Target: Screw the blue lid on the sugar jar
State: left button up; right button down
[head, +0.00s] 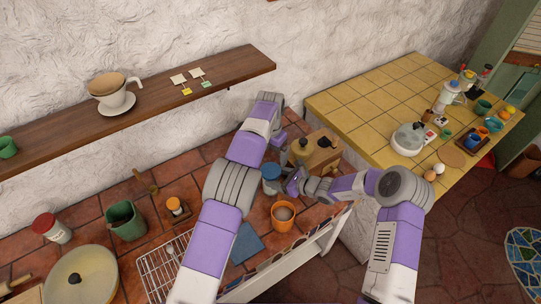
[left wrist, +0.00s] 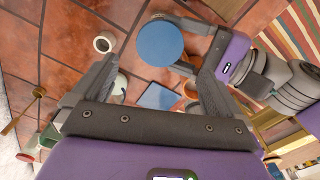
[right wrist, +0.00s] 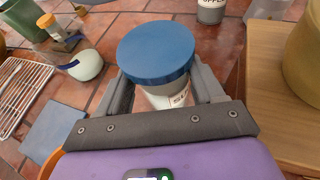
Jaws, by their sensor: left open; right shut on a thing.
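The sugar jar stands on the tiled counter with the blue lid (head: 270,172) on its mouth. The right wrist view shows the lid (right wrist: 157,52) sitting level over the white jar (right wrist: 172,97), whose label is partly visible. I cannot tell how tightly the lid is seated. My right gripper (right wrist: 160,88) is shut on the jar, its fingers on either side of the body just under the lid. My left gripper (left wrist: 163,66) is open and empty, pointing down above the counter. In its view the lid (left wrist: 160,43) lies below, near the line between the fingertips, apart from both.
An orange mug (head: 284,220) and a blue square (head: 246,242) lie close in front of the jar. A wooden box with a dark knob (head: 318,155) stands just behind right. A wire rack (head: 165,265) and green pot (head: 125,220) are to the left. A shelf (head: 190,92) runs above.

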aim_at(271, 170)
pick_arm(q)
jog(key=shift+f, duration=0.1)
jog(key=shift+f, duration=3.95)
jog(key=shift+c, duration=0.3)
jog(key=c, duration=1)
jog(key=m, duration=0.3)
